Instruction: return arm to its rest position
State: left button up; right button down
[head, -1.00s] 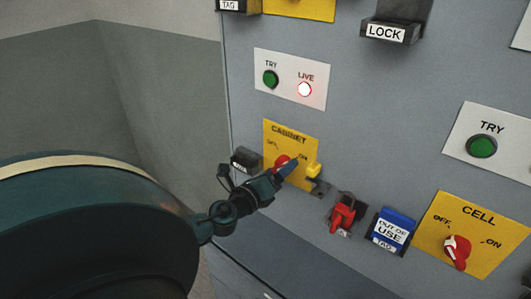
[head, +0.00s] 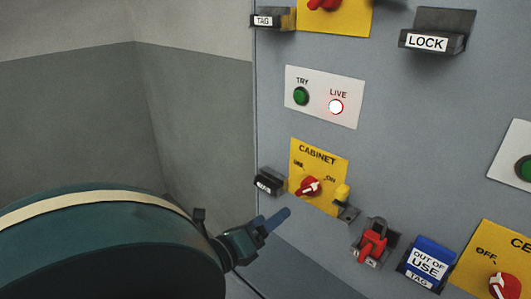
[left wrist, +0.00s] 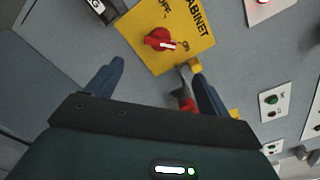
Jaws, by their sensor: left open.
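My left gripper (head: 275,222) is in the lower middle of the head view, below and left of the yellow CABINET plate (head: 328,196). It is open and empty, apart from the panel. In the left wrist view its two fingers (left wrist: 158,85) stand wide apart, with nothing between them in its grip. The red CABINET switch knob (head: 308,186) also shows in the left wrist view (left wrist: 158,39), ahead of the fingers; its white mark points towards ON. My right gripper is not in view.
The grey panel (head: 400,130) fills the right. It carries a lit LIVE lamp (head: 336,107), a red padlock (head: 372,243), a blue OUT OF USE tag (head: 428,262), a LOCK holder (head: 432,32) and a small black holder (head: 268,181). Free room lies left of the panel.

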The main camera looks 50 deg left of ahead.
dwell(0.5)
pick_arm(q)
jog(key=s+d+f+n+g+p, duration=0.15)
jog(key=d+f+n+g, duration=0.35)
jog(key=f+n, duration=0.65)
jog(key=s+d+f+n+g+h, duration=0.1)
jog(key=d+f+n+h, duration=0.1)
jog(key=d+n, duration=0.3)
jog(key=s+d+f+n+g+h+p, duration=0.1)
jog(key=d+f+n+h, duration=0.2)
jog(key=d, duration=1)
notch_tip(320, 180, down, 2)
jog(key=n, duration=0.3)
jog(key=shift+d+f, duration=0.15)
jog(key=shift+d, duration=0.1)
jog(key=shift+s+n, duration=0.1)
jog(key=shift+n, duration=0.15)
